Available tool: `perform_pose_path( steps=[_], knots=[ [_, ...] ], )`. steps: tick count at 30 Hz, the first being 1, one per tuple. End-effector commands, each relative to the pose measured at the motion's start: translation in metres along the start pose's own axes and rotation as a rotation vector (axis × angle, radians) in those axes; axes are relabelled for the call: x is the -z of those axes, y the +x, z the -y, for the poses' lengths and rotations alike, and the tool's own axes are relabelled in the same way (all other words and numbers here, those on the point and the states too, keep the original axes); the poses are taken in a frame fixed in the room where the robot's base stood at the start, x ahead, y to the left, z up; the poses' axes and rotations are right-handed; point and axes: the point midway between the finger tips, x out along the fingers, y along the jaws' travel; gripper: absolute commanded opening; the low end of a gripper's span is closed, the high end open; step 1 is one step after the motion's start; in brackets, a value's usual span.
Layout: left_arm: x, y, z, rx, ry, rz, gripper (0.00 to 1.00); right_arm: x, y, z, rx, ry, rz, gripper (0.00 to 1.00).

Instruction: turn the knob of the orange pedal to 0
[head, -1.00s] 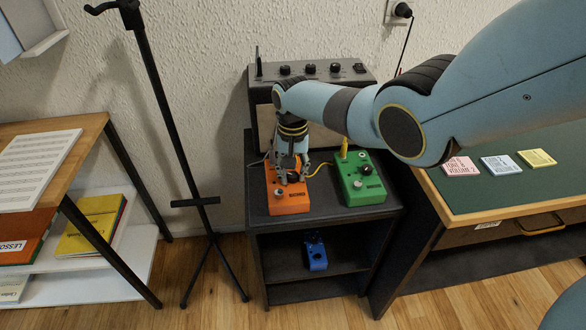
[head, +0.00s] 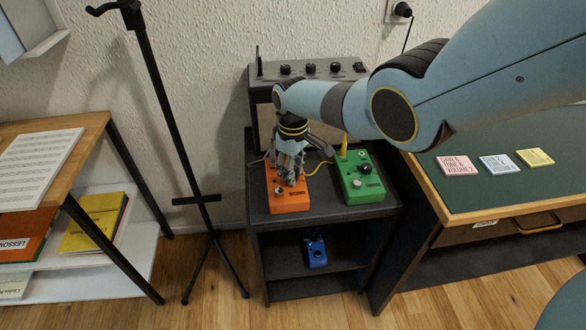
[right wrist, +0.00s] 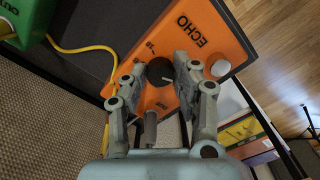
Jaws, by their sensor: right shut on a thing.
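The orange pedal (head: 288,198) lies on top of the dark stand, left of the green pedal. In the right wrist view the orange pedal (right wrist: 205,38) shows the word ECHO, a round silver footswitch and a dark knob (right wrist: 160,71) with a pale pointer line. My right gripper (head: 288,180) points down at the orange pedal, and in the right wrist view its fingers (right wrist: 172,72) stand on both sides of the knob, shut on it. In the head view the gripper hides the knob. Much of the dial's scale is hidden by the fingers. My left gripper is not in view.
The green pedal (head: 361,184) with a yellow plug (head: 344,147) stands close at the right. A yellow cable (right wrist: 85,48) runs between the pedals. An amplifier (head: 318,84) stands behind. A blue pedal (head: 316,251) sits on the shelf below. A black stand (head: 165,110) is at the left.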

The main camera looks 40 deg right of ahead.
Motion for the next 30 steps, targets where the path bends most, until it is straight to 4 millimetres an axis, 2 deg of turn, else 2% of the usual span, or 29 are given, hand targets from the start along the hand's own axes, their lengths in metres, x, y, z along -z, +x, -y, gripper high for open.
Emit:
perform_pose_path(
  steps=[6, 15, 30],
  knots=[
    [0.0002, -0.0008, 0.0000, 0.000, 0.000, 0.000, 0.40, 0.0008, -0.0003, 0.0009, 0.001, -0.178, -0.002, 0.00],
    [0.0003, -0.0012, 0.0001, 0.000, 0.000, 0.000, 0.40, 0.0008, -0.0002, 0.0010, 0.001, -0.342, -0.002, 0.00],
    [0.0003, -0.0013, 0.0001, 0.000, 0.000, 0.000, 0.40, 0.0006, -0.0001, 0.0009, 0.001, -0.409, -0.001, 0.00]
  ],
)
